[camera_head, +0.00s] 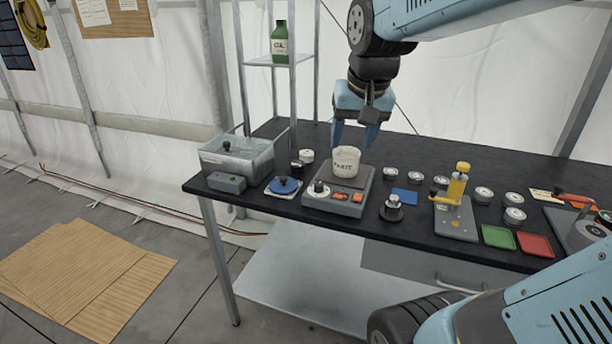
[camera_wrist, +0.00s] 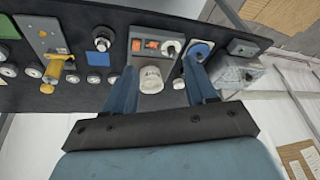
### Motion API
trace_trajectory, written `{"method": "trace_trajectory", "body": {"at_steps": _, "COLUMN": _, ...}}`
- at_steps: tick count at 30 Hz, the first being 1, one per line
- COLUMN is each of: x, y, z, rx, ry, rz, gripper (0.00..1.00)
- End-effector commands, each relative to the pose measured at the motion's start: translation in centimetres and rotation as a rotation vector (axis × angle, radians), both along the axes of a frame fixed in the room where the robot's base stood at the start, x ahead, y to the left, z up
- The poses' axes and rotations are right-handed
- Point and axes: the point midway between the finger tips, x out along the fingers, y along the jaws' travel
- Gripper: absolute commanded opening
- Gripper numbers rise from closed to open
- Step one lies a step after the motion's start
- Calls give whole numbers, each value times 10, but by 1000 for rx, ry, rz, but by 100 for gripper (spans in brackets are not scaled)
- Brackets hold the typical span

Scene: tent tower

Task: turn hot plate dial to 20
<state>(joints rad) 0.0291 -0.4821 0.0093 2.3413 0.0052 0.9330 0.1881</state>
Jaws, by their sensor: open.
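The grey hot plate (camera_head: 361,180) stands on the black bench, with a white labelled pot (camera_head: 345,162) on its top. Its dial (camera_head: 319,188), a white disc with a dark knob, is on the front left, beside two orange switches (camera_head: 349,197). My gripper (camera_head: 354,134) is open and empty, pointing down above and behind the pot, apart from the dial. In the wrist view, the dial (camera_wrist: 171,48) shows between the finger tips, and the pot (camera_wrist: 151,79) lies between the fingers in the picture. The dial's numbers are too small to read.
A shelf with a green bottle (camera_head: 279,42) rises behind.

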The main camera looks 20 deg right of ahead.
Motion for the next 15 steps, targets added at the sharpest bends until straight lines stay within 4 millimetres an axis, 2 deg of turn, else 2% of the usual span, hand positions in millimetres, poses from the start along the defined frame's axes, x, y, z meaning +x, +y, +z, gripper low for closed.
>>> {"method": "trace_trajectory", "body": {"at_steps": 1, "x": 15, "y": 0, "z": -2, "rx": 10, "ry": 25, "rz": -29, "gripper": 56}}
{"method": "trace_trajectory", "body": {"at_steps": 8, "x": 76, "y": -1, "z": -17, "rx": 55, "ry": 124, "rz": -166, "gripper": 56}}
{"method": "trace_trajectory", "body": {"at_steps": 15, "x": 139, "y": -5, "z": -47, "rx": 93, "ry": 224, "rz": -313, "gripper": 56}}
